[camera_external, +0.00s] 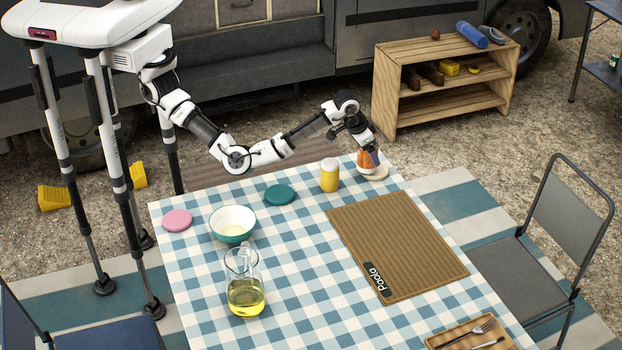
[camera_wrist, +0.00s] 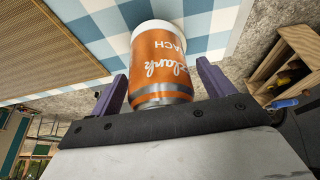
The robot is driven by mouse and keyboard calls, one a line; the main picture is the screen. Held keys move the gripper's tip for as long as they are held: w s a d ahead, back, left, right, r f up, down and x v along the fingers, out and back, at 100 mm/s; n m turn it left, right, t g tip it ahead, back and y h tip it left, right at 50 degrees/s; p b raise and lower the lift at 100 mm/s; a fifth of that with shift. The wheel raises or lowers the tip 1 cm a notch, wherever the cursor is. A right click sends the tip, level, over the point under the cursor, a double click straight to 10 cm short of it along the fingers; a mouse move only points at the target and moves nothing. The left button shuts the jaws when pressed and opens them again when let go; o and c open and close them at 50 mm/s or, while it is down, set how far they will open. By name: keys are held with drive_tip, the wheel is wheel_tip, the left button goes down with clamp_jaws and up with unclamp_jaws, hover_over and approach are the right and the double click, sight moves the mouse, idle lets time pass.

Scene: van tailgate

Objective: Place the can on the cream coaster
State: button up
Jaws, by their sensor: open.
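The orange can (camera_external: 365,161) stands upright at the far edge of the table, at the cream coaster (camera_external: 379,173). It appears to be on the coaster, though its base is partly unclear. In the wrist view the can (camera_wrist: 160,62) lies between the two purple fingers, its silver rim toward me and a pale round patch at its far end. My gripper (camera_external: 371,157) is open around the can's upper part; in the wrist view the open fingers (camera_wrist: 163,88) show gaps on both sides of it.
A teal coaster (camera_external: 280,195), a pink coaster (camera_external: 177,220), a bowl (camera_external: 232,226) and a jug (camera_external: 244,285) are farther left. A brown mat (camera_external: 400,240) lies in front.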

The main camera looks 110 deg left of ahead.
drive_tip(key=b+v, duration=0.1)
drive_tip(key=v, duration=1.1)
drive_tip(key=shift+r, duration=0.15)
